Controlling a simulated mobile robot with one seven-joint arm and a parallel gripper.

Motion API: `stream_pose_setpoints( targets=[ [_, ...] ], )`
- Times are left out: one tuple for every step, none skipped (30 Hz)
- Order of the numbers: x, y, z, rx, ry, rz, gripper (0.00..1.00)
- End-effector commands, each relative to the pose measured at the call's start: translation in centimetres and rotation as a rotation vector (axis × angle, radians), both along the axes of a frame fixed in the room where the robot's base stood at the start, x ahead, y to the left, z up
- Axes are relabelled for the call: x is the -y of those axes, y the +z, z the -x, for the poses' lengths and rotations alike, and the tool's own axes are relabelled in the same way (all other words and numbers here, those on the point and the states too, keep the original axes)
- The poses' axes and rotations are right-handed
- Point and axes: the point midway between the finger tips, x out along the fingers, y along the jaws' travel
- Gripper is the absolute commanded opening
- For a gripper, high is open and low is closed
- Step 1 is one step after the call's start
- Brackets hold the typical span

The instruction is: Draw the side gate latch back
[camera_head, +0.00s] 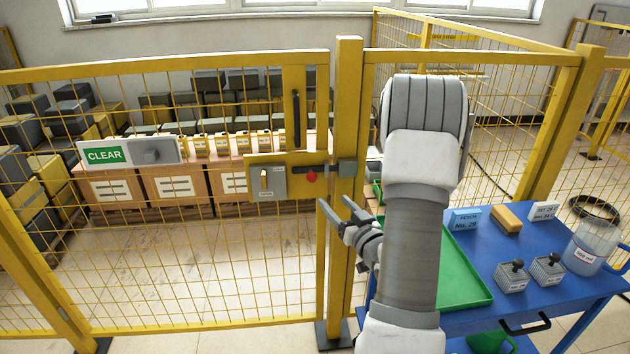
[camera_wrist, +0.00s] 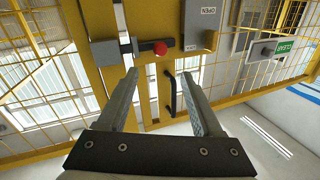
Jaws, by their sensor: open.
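The side gate (camera_head: 140,255) is a yellow mesh panel standing against a yellow post (camera_head: 347,110). Its latch is a dark sliding bar (camera_head: 327,172) with a red knob (camera_head: 311,176); the bar reaches a grey keeper (camera_head: 347,168) on the post. The wrist view, turned over, shows the red knob (camera_wrist: 160,47), the bar (camera_wrist: 145,45) and the keeper (camera_wrist: 104,52). My gripper (camera_head: 337,205) is open and empty, below and a little right of the knob in the head view. In the wrist view its fingers (camera_wrist: 158,78) are spread, with the knob beyond their tips, apart from them.
A grey switch plate (camera_head: 266,182) sits left of the latch, and a black pull handle (camera_head: 296,118) above. A CLEAR sign (camera_head: 104,155) hangs on the mesh. A blue cart (camera_head: 530,310) with a green tray (camera_head: 475,290) and several items stands right of my arm.

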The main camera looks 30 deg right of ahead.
Motion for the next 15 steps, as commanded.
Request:
stream_pose_setpoints(
  targets=[
    [-0.1, 0.1, -1.2, 0.003, 0.005, 0.001, 0.67],
    [0.1, 0.0, -1.9, 0.001, 0.004, 0.001, 0.67],
    [0.2, 0.0, -2.8, 0.000, 0.004, 0.001, 0.67],
    [0.3, 0.0, -3.4, 0.002, 0.005, 0.000, 0.67],
    [0.4, 0.0, -4.1, 0.002, 0.003, -0.001, 0.67],
    [0.5, 0.0, -5.0, 0.001, 0.004, 0.001, 0.67],
    [0.6, 0.0, -5.6, 0.000, 0.004, 0.001, 0.67],
    [0.6, 0.0, -6.3, 0.001, 0.004, 0.001, 0.67],
    [0.8, 0.0, -7.1, 0.000, 0.003, 0.000, 0.67],
    [0.9, 0.0, -7.7, 0.001, 0.003, 0.001, 0.67],
    [1.0, 0.0, -8.3, 0.000, 0.003, 0.001, 0.67],
    [1.0, 0.0, -9.0, 0.001, 0.002, 0.000, 0.67],
    [1.1, 0.0, -9.5, 0.000, 0.002, -0.001, 0.67],
    [1.1, 0.0, -9.9, 0.000, 0.002, 0.000, 0.67],
    [1.2, -0.1, -10.4, -0.001, 0.002, 0.000, 0.67]
  ],
)
